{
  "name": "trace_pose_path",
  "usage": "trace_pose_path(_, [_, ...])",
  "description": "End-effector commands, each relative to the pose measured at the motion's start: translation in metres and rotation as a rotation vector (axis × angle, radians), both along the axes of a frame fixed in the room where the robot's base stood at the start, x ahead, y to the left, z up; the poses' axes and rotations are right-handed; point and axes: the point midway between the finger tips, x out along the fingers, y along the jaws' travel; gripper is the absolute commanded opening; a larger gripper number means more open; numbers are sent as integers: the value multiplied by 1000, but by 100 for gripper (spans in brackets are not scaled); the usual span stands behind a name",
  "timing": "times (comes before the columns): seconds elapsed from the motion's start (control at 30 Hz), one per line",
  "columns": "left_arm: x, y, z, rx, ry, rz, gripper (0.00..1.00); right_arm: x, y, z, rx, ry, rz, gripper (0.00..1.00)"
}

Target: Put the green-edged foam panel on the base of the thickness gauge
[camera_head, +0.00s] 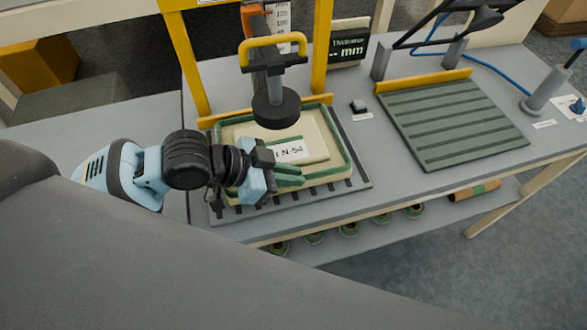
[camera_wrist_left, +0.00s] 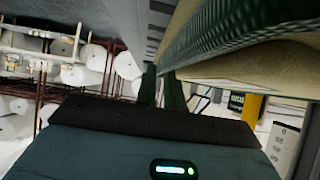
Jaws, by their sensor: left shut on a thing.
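The green-edged foam panel (camera_head: 330,133) is a beige slab with a green rim and a white label, lying over the ribbed grey base (camera_head: 358,182) of the thickness gauge. It looks flat, though I cannot tell whether it touches the base all over. My left gripper (camera_head: 290,175) is shut on the panel's near edge. In the left wrist view the fingers (camera_wrist_left: 163,88) are close together beside the panel's green edge (camera_wrist_left: 235,38). The gauge's round black foot (camera_head: 276,108) hangs over the panel's far part and hides some of it. My right gripper is not in view.
The yellow gauge frame (camera_head: 318,60) stands at the panel's far side, with a display (camera_head: 348,47) reading "-- mm" behind it. A green slatted board (camera_head: 455,122) and a grey post (camera_head: 543,90) are to the right.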

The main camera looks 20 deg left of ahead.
Motion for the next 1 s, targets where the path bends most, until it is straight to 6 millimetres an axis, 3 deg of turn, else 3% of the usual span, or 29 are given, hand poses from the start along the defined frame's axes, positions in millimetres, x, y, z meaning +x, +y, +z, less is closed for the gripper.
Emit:
trace_pose_path(0.4, [1,0,-1,0,-6,0,0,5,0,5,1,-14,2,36])
trace_pose_path(0.43, [1,0,-1,0,-6,0,13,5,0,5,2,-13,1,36])
trace_pose_path(0.6, [1,0,-1,0,-6,0,32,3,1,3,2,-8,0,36])
trace_pose_path(1.0, [-1,4,6,1,-8,0,32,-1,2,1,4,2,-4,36])
